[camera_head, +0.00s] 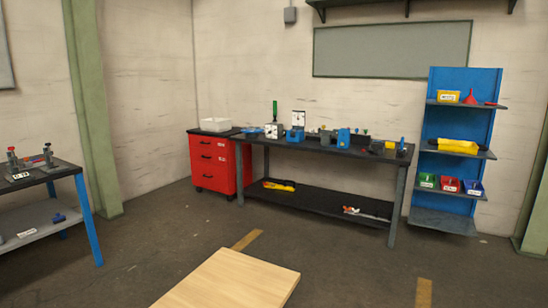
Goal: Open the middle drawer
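A red drawer cabinet (212,163) with a dark top stands against the back wall, left of the long workbench. Its front shows three drawers with dark handles, one above another. The middle drawer (206,158) looks shut, flush with the top and bottom ones. The cabinet is some way off across the floor. Neither of my grippers shows in the head view, so I cannot see their state.
A dark workbench (310,148) with tools stands right of the cabinet. A blue shelf rack (455,90) is further right, another bench (35,177) at the left. A light wooden surface (230,283) fills the near middle. Floor before the cabinet is clear.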

